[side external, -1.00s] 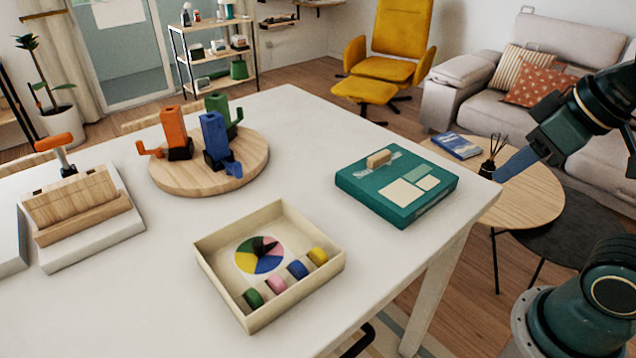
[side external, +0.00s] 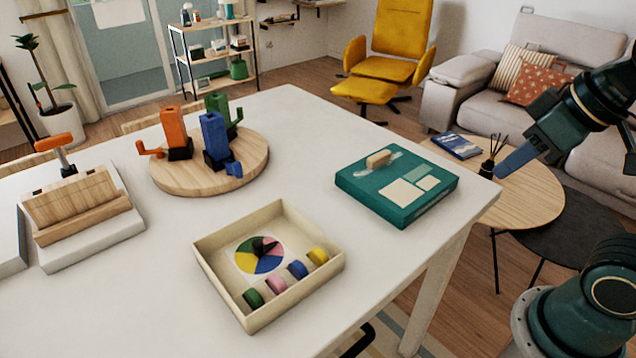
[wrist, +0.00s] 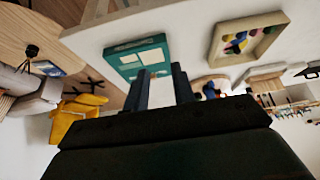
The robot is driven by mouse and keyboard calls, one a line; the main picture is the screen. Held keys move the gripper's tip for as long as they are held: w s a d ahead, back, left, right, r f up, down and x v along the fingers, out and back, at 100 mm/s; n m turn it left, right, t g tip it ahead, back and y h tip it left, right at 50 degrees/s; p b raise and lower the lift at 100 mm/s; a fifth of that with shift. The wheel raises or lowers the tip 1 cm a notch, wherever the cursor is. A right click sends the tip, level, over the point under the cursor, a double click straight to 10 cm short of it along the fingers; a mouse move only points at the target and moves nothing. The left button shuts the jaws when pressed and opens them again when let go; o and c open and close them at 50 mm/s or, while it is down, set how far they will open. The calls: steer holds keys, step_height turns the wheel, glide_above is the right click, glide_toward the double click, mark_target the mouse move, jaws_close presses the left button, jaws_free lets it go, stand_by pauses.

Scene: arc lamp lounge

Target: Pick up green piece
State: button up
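A small round green piece (side external: 253,299) stands in the front left of a cream open tray (side external: 218,281) on the white table. In the same row are a pink piece (side external: 276,284), a blue piece (side external: 298,269) and a yellow piece (side external: 318,256). A coloured wheel disc (side external: 259,255) lies behind them. My gripper (side external: 510,163) hangs at the right, beyond the table edge and well away from the tray. In the wrist view my gripper (wrist: 161,88) has its two fingers apart with nothing between them. The tray (wrist: 217,42) is also there, at upper right.
A teal box (side external: 420,212) with a small wooden handle lies on the table between the tray and my gripper. Behind the tray, a wooden disc (side external: 187,188) bears orange, blue and green cranked blocks. A wooden stand (side external: 85,208) is at left. The table's front is clear.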

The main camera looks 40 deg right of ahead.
steer(key=w+a+r+g, duration=0.1)
steer(key=w+a+r, duration=0.2)
steer(key=w+a, duration=0.3)
steer(key=g, duration=0.3)
glide_above(253, 294)
steer(key=shift+s+a+f, duration=0.1)
steer(key=shift+s+f, duration=0.05)
steer(key=shift+f, duration=2.65)
steer(key=shift+s+f, duration=0.1)
steer(key=shift+f, duration=2.7)
steer(key=shift+s+a+f, duration=0.1)
steer(key=shift+s+f, duration=0.05)
steer(key=shift+f, duration=2.65)
steer(key=shift+w+d+f, duration=0.15)
steer(key=shift+w+f, duration=0.05)
steer(key=shift+f, duration=1.1)
steer(key=shift+w+d+f, duration=0.1)
steer(key=shift+w+f, duration=0.05)
steer(key=shift+f, duration=1.1)
